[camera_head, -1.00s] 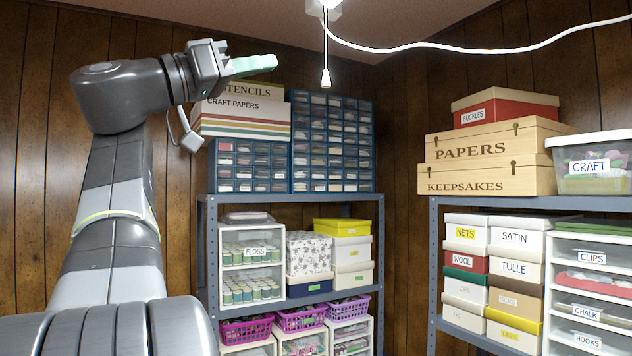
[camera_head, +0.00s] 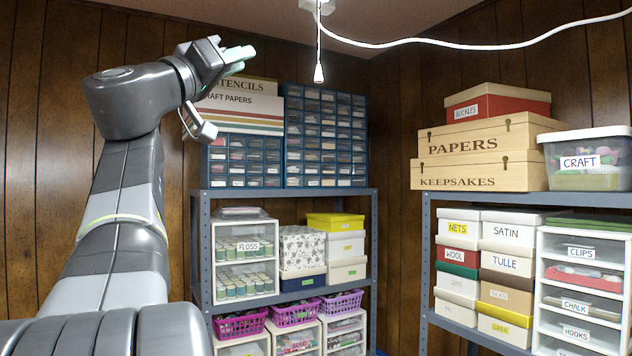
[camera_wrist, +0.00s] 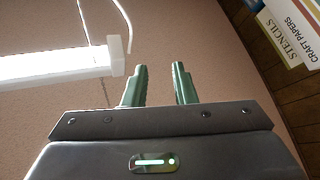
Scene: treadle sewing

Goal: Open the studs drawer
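I cannot make out a drawer labelled studs in either view. A white drawer unit (camera_head: 541,295) at the right shows labels reading clips, chalk and hooks. Its lower part is cut off by the picture's bottom edge. My gripper (camera_head: 240,60) is raised at the upper left, in front of the stencils box and well away from the drawer unit. In the wrist view its two green fingers (camera_wrist: 159,70) stand apart with nothing between them, pointing toward the ceiling.
A left shelf (camera_head: 290,193) holds small-drawer cabinets (camera_head: 325,137), floss drawers (camera_head: 246,257) and purple baskets (camera_head: 239,326). The right shelf (camera_head: 590,199) holds wooden boxes (camera_head: 478,153) and a craft bin (camera_head: 590,178). A pull cord (camera_head: 318,50) hangs from the ceiling lamp.

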